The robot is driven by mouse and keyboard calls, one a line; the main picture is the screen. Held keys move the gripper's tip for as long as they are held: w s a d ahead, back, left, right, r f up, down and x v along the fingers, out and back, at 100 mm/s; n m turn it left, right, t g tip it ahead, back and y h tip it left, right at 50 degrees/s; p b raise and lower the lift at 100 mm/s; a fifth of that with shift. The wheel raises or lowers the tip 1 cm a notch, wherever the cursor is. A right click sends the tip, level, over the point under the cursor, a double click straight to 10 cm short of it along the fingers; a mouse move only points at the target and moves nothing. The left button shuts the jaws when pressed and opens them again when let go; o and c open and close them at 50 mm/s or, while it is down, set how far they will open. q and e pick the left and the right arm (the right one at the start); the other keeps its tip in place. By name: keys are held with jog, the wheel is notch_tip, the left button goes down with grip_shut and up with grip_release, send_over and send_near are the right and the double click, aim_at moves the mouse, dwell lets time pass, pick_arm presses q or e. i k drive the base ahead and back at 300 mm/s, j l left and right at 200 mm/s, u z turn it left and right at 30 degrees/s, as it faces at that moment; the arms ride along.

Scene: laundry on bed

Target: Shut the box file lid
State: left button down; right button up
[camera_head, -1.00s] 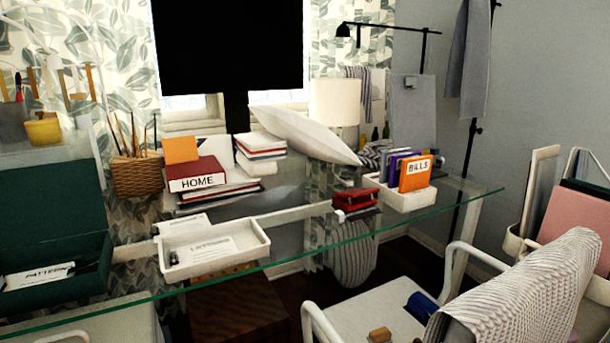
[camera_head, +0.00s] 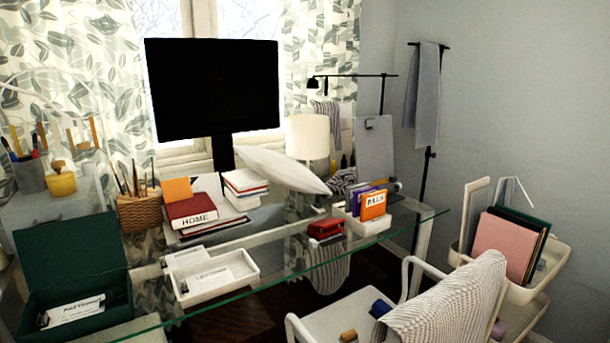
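A dark green box file (camera_head: 92,322) stands at the left of the glass desk. Its lid (camera_head: 68,258) is raised, leaning up and back. Inside lies a white paper labelled "PATTERNS" (camera_head: 72,311) with a dark clip mechanism beside it. Neither of my grippers shows in the head view.
A white tray with papers (camera_head: 216,296) sits just right of the box file on the glass desk (camera_head: 300,262). A white chair (camera_head: 340,312) with a draped cloth stands in front.

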aim_at(51, 254)
jog(key=u, duration=1.35)
